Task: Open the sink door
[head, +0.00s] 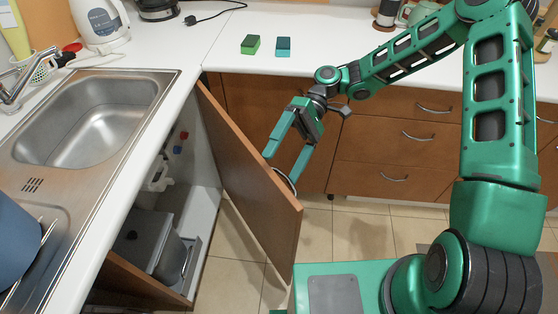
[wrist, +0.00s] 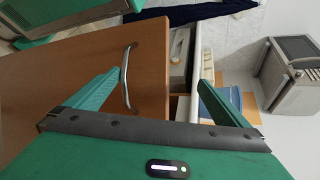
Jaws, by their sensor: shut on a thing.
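The sink door (head: 245,185) is a brown wooden panel, standing well open from the cabinet under the sink, with its inner face toward the head camera. Its curved metal handle (wrist: 126,76) is on the outer face; only a bit shows past the edge in the head view (head: 285,182). My gripper (head: 281,168) straddles the door's edge, one green finger on the inner side and one on the handle side. In the wrist view my gripper (wrist: 160,78) has its fingers far apart with the door (wrist: 70,85) edge between them. Exact finger contact is hard to see.
The open cabinet holds a grey bin (head: 145,245) and pipes. The steel sink (head: 95,120) is above it. A green block (head: 250,44) and a teal block (head: 283,46) lie on the counter. Drawers (head: 395,155) stand behind my arm. Tiled floor (head: 235,270) shows beside the door.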

